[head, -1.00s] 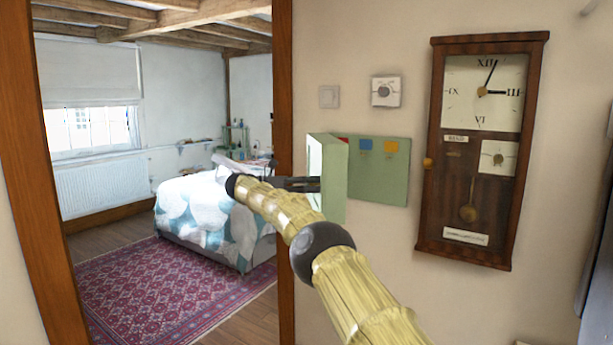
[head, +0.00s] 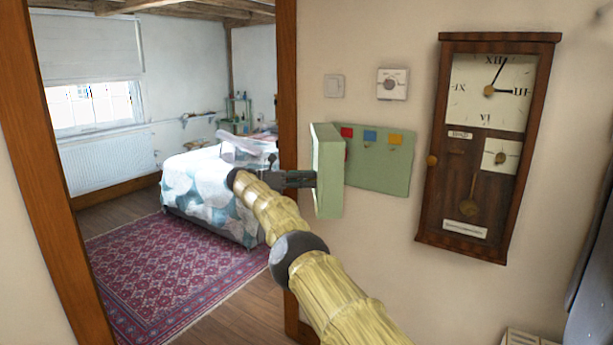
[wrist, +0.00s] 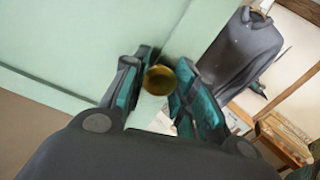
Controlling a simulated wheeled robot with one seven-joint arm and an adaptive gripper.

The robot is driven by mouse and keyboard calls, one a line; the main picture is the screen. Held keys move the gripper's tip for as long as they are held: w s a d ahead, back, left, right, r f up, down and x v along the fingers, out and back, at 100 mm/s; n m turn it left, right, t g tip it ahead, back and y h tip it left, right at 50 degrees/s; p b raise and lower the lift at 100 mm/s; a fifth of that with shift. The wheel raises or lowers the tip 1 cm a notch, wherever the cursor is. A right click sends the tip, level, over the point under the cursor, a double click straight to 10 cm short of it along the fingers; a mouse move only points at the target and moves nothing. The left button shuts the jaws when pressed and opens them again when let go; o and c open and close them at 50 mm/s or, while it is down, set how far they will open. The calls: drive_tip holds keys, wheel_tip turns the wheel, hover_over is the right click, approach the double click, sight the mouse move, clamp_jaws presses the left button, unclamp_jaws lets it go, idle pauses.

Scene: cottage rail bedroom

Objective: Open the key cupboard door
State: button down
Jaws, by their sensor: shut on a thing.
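The key cupboard is a pale green box on the wall. Its door (head: 328,172) stands swung out from the wall, well open, at the left side of the cupboard. The green back panel (head: 382,178) shows, with red, blue and yellow tags and small hooks. My gripper (head: 308,179) is at the outer face of the door, to its left. In the wrist view, the fingers of my gripper (wrist: 160,92) are closed around a round brass knob (wrist: 160,80) on the green door (wrist: 95,45). The knob is hidden in the head view.
A wooden pendulum clock (head: 487,145) hangs right of the cupboard. A thermostat (head: 392,84) and a light switch (head: 334,85) are above it. A wooden door post (head: 287,90) stands close left of the door. Beyond the doorway are a bed (head: 210,195) and a patterned rug (head: 165,260).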

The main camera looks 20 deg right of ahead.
drive_tip(key=shift+d+r, duration=0.15)
drive_tip(key=shift+r, duration=0.25)
drive_tip(key=c, duration=1.1)
unclamp_jaws()
drive_tip(key=shift+f, duration=0.4)
drive_tip(key=shift+b, duration=0.3)
drive_tip(key=shift+f+b, duration=0.1)
drive_tip(key=shift+b, duration=0.2)
drive_tip(key=shift+d+f+b, duration=0.15)
drive_tip(key=shift+f+b, duration=0.05)
drive_tip(key=shift+b, duration=1.05)
drive_tip(key=shift+d+t+b, duration=0.1)
drive_tip(key=shift+t+b, duration=0.2)
drive_tip(key=shift+b, duration=0.05)
